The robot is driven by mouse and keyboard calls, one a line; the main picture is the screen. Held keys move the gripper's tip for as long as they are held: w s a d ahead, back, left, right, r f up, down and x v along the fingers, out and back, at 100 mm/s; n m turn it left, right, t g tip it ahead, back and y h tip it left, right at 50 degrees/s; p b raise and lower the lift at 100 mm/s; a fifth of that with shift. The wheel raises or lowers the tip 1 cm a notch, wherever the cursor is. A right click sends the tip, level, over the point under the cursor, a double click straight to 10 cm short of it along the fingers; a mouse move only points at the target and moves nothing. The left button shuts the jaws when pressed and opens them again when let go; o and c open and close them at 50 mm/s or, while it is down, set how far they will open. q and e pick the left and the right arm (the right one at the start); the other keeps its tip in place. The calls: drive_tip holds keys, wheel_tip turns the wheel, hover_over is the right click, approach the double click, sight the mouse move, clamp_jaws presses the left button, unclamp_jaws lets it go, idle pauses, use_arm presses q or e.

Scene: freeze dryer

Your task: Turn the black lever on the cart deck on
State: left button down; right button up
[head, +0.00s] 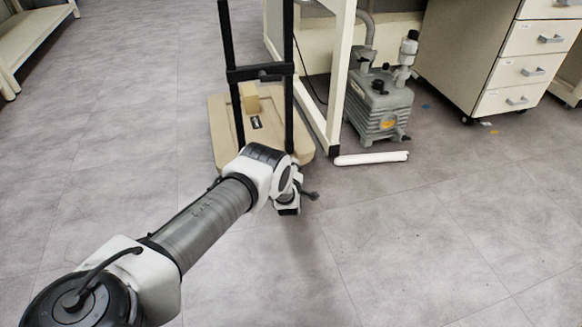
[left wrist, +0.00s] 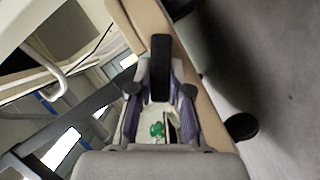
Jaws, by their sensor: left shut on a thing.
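The cart has a beige deck (head: 222,135) and black upright posts, and stands at top centre of the head view. My left gripper (head: 288,203) is low at the deck's near edge, partly covered by my own wrist. In the left wrist view its two fingers (left wrist: 160,98) stand on either side of a black lever (left wrist: 160,62), and they are shut on it. The lever lies by the beige deck edge (left wrist: 207,108). In the head view I cannot make out the lever; my wrist likely covers it. My right gripper is not in view.
A small cardboard box (head: 250,99) sits on the deck. Right of the cart are a white bench frame (head: 335,85), a grey pump (head: 378,103), a white bar (head: 371,158) on the floor and a drawer cabinet (head: 510,70). The floor in front is clear.

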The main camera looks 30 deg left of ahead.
use_arm(q)
drive_tip(key=shift+w+d+r+m+g, duration=0.2)
drive_tip(key=shift+m+g, duration=0.2)
drive_tip(key=shift+m, duration=0.3)
drive_tip(key=shift+w+d+r+m+g+b, duration=0.1)
drive_tip(key=shift+m+g+b, duration=0.3)
drive_tip(key=shift+m, duration=0.3)
drive_tip(key=m+g+b, duration=0.1)
drive_tip(key=w+m+y+b, duration=0.1)
drive_tip(key=m, duration=0.1)
drive_tip(key=shift+d+r+g+b, duration=0.2)
drive_tip(key=shift+d+g+b, duration=0.1)
drive_tip(key=shift+d+g, duration=0.1)
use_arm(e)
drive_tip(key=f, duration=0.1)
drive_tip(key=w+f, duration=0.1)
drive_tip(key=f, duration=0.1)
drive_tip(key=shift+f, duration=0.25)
use_arm(q)
drive_tip(key=shift+r+m+g+y, duration=0.2)
drive_tip(key=shift+m+g+y, duration=0.1)
drive_tip(key=shift+m+y, duration=0.15)
drive_tip(key=shift+w+d+m, duration=0.2)
drive_tip(key=shift+m, duration=0.35)
drive_tip(key=shift+g, duration=0.4)
drive_tip(key=shift+y, duration=0.25)
drive_tip(key=c, duration=1.1)
unclamp_jaws()
